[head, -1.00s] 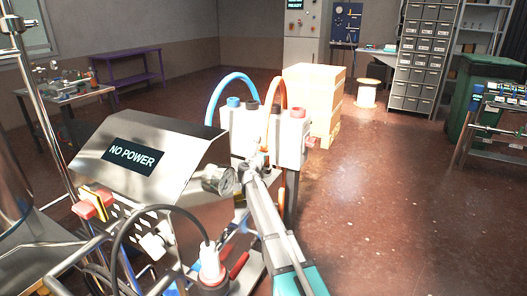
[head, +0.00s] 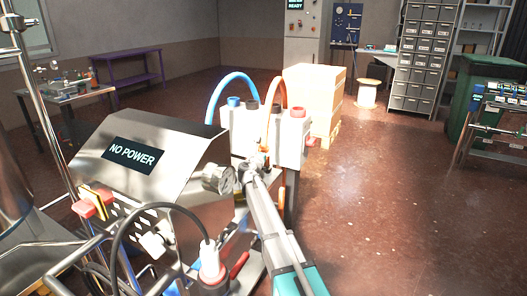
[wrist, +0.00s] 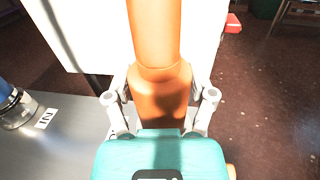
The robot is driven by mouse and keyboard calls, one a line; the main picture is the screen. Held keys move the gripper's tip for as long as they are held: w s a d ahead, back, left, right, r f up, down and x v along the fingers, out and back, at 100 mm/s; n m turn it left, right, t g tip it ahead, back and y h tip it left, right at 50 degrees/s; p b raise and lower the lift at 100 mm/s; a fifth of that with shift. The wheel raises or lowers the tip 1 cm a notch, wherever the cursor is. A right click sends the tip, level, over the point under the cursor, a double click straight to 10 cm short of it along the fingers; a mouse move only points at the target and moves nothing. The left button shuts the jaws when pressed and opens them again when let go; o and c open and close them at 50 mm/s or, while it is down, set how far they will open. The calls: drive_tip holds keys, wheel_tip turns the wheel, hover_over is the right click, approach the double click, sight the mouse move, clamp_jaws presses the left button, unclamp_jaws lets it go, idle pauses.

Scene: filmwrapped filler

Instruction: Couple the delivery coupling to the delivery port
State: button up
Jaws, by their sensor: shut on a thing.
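My gripper (wrist: 160,108) is shut on an orange coupling (wrist: 160,88) at the end of a thick orange hose, seen close up in the wrist view. In the head view, my gripper (head: 256,162) is beside the pressure gauge. The orange hose (head: 270,103) arches down to it from the top of a white box (head: 292,140). The coupling's lower end is hidden behind my gripper, and I cannot make out the delivery port. I cannot tell whether the coupling touches a port. A blue fitting (wrist: 10,97) stands on the grey plate, by a label that seems to read IN.
A steel cabinet (head: 185,140) with a NO POWER display stands left of my arm, with a round gauge (head: 217,179) close to my gripper. A blue hose (head: 225,88) arches beside the orange one. A cardboard box (head: 320,95) stands behind.

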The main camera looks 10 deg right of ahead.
drive_tip(key=o, duration=1.2)
drive_tip(key=shift+f, duration=0.1)
drive_tip(key=shift+o, duration=0.2)
drive_tip(key=shift+r, duration=0.2)
wheel_tip(320, 180, up, 10)
drive_tip(key=p, duration=1)
